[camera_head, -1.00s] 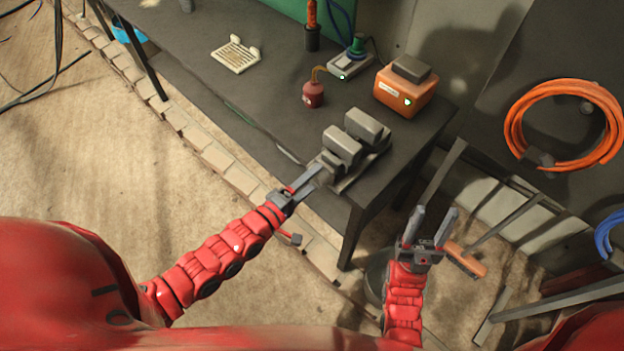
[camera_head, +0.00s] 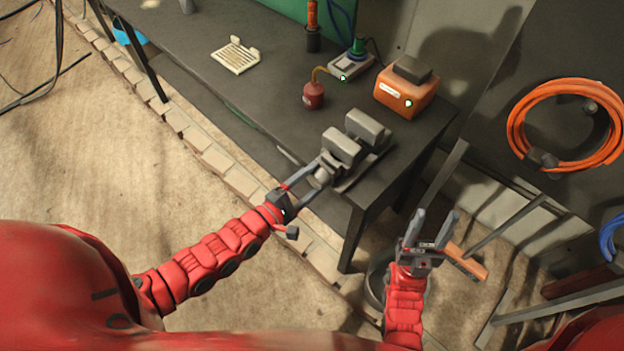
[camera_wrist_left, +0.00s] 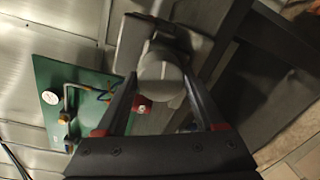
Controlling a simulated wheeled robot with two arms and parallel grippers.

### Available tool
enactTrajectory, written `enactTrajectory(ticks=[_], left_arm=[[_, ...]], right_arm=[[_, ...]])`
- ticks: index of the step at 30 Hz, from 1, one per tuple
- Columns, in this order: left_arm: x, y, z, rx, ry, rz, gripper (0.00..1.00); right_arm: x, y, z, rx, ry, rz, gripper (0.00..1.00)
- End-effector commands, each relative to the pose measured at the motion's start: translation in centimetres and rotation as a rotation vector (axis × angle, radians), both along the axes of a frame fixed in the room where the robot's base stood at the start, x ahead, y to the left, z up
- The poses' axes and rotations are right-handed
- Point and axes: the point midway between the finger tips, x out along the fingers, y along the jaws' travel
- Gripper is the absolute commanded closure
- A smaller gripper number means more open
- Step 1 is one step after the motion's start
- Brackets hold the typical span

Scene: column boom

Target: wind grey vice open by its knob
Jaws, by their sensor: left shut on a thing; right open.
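The grey vice (camera_head: 345,150) stands near the front right corner of the dark workbench, its two blocky jaws apart by a narrow gap. Its round knob (camera_head: 322,177) faces my left arm; in the left wrist view the knob (camera_wrist_left: 161,82) sits between the fingers. My left gripper (camera_head: 317,176) is shut on the knob, one finger on each side of it; it also shows in the left wrist view (camera_wrist_left: 160,95). My right gripper (camera_head: 432,228) is open and empty, in front of the bench's right end, with its fingers pointing up in the picture.
On the bench (camera_head: 260,95) are an orange box (camera_head: 405,92), a dark red canister (camera_head: 313,96), a small grey device (camera_head: 350,66) and a pale slotted plate (camera_head: 238,55). An orange hose coil (camera_head: 565,125) hangs at the right. Floor left of the bench is mostly clear.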

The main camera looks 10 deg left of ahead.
Motion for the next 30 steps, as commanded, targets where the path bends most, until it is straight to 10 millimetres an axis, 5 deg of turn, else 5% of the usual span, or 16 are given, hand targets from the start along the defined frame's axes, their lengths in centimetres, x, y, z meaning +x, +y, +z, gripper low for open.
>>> enactTrajectory(ticks=[7, 8, 12, 24, 30], left_arm=[[-0.1, 0.0, -0.3, 0.004, 0.005, -0.002, 0.85], [-0.1, 0.0, -0.3, 0.005, 0.005, -0.002, 0.28], [-0.1, 0.0, -0.2, 0.004, 0.003, -0.001, 0.03], [-0.1, 0.0, 0.0, 0.002, 0.0, 0.0, 0.0], [-1.5, 1.3, 0.5, 0.003, 0.001, 0.005, 0.0]], right_arm=[[0.0, 0.0, -0.1, 0.0, 0.0, 0.0, 0.5], [0.0, 0.0, 0.0, 0.0, 0.0, 0.0, 0.5], [0.0, 0.0, 0.0, 0.0, 0.0, 0.0, 0.5], [0.0, 0.0, 0.1, 0.0, 0.0, 0.0, 0.5], [0.0, 0.0, 1.7, 0.0, 0.0, 0.0, 0.5]])
